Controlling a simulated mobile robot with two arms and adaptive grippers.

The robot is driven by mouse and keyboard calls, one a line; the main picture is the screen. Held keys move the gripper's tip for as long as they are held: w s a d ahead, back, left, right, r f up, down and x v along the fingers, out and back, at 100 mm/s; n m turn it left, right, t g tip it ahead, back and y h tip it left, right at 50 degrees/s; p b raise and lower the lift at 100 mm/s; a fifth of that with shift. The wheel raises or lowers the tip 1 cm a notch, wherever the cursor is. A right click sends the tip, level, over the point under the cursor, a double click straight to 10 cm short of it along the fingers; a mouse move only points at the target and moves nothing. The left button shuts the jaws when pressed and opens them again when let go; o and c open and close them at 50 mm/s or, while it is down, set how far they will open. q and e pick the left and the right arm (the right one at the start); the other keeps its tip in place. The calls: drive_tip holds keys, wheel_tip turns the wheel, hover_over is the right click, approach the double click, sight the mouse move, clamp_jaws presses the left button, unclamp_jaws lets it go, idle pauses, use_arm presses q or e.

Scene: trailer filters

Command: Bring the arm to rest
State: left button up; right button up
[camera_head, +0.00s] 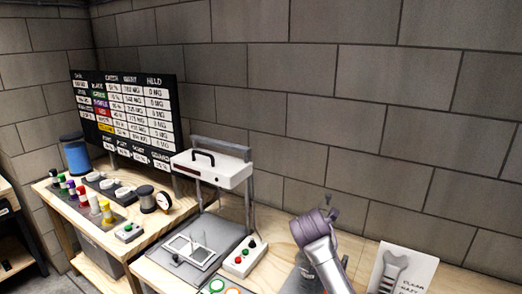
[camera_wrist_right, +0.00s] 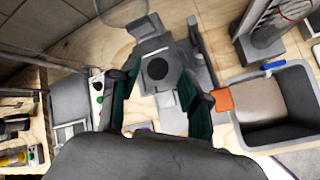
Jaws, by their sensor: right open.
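My right arm (camera_head: 318,240) comes up from the bottom edge of the head view, with a purple joint in front of the wall. My right gripper (camera_wrist_right: 160,78) shows in the right wrist view with its dark green fingers spread apart and nothing held between them. Below the fingers, a grey device with a black round disc (camera_wrist_right: 157,69) stands on the wooden bench. I cannot tell how far the fingertips are from it. My left gripper is in neither view.
A grey bin (camera_wrist_right: 299,84) stands right of the gripper. A button box (camera_head: 244,258) and white-topped press (camera_head: 221,173) stand on the bench. Left are a second bench with coloured spools (camera_head: 105,209) and a black chart board (camera_head: 88,128). A block wall closes the back.

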drive_tip(key=s+f+m+g+y, duration=0.1)
drive_tip(key=s+f+m, duration=0.5)
drive_tip(key=s, duration=0.5)
drive_tip(key=s+f+m+g+y, duration=0.15)
drive_tip(key=s+f+m, duration=0.25)
drive_tip(key=s+f, duration=0.6)
drive_tip(key=s+r+m+g+y, duration=0.2)
drive_tip(key=s+m, duration=0.8)
drive_tip(key=s, duration=1.2)
wheel_tip(320, 180, down, 27)
drive_tip(key=b, duration=0.2)
drive_tip(key=s+d+f+g+b, duration=0.1)
drive_tip(key=s+d+f, duration=0.1)
drive_tip(key=s+f, duration=0.7)
drive_tip(key=s+d+f+g+b, duration=0.1)
drive_tip(key=s+f, duration=0.7)
drive_tip(key=f, duration=0.2)
drive_tip(key=shift+s+d+f+n, duration=0.35)
drive_tip(key=shift+d+n, duration=0.05)
